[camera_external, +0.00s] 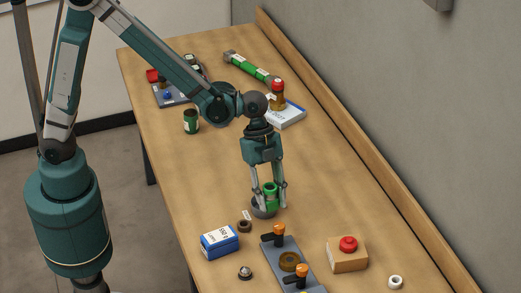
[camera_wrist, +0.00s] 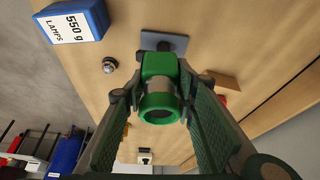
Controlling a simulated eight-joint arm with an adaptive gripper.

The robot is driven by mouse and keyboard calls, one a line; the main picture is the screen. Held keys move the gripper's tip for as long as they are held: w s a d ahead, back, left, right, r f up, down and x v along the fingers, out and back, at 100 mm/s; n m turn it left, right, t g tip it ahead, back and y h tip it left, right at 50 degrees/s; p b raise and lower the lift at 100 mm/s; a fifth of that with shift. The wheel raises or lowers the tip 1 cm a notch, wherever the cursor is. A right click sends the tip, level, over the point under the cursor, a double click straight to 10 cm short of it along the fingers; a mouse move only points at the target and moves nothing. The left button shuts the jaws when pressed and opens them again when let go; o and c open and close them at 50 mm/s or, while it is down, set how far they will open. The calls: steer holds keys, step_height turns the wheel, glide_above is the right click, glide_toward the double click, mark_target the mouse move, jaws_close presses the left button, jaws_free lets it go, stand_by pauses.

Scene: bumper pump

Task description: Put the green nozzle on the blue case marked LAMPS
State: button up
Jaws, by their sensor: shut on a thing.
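The green nozzle (camera_external: 270,194) is upright between the fingers of my gripper (camera_external: 268,200). In the wrist view the nozzle (camera_wrist: 158,66) sits between the two green-padded fingers, its round open end facing the camera. My gripper is shut on it. The blue case (camera_external: 220,242) lies on the table in front and to the left of my gripper, apart from it. Its white label reads "550 g LAMPS" in the wrist view (camera_wrist: 72,22). Its top looks bare in the external view. Whether the nozzle touches anything below is hard to tell.
A grey plate (camera_external: 279,249) with orange-topped fittings, a red-button box (camera_external: 347,260), a small metal knob (camera_external: 245,273) and a white ring (camera_external: 396,282) are in front. A green can (camera_external: 191,121) stands behind.

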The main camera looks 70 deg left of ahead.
step_height(320, 180, up, 4)
steer(key=f+m+p, duration=0.1)
steer(key=p, duration=0.2)
glide_above(221, 240)
steer(key=a, duration=0.2)
steer(key=shift+d+r, duration=0.2)
steer(key=shift+r, duration=0.05)
steer(key=shift+f, duration=0.15)
steer(key=shift+f+b, duration=0.45)
steer(key=shift+f, duration=2.35)
steer(key=shift+f, duration=2.05)
steer(key=shift+f+b, duration=0.15)
steer(key=shift+b, duration=0.15)
steer(key=o, duration=1)
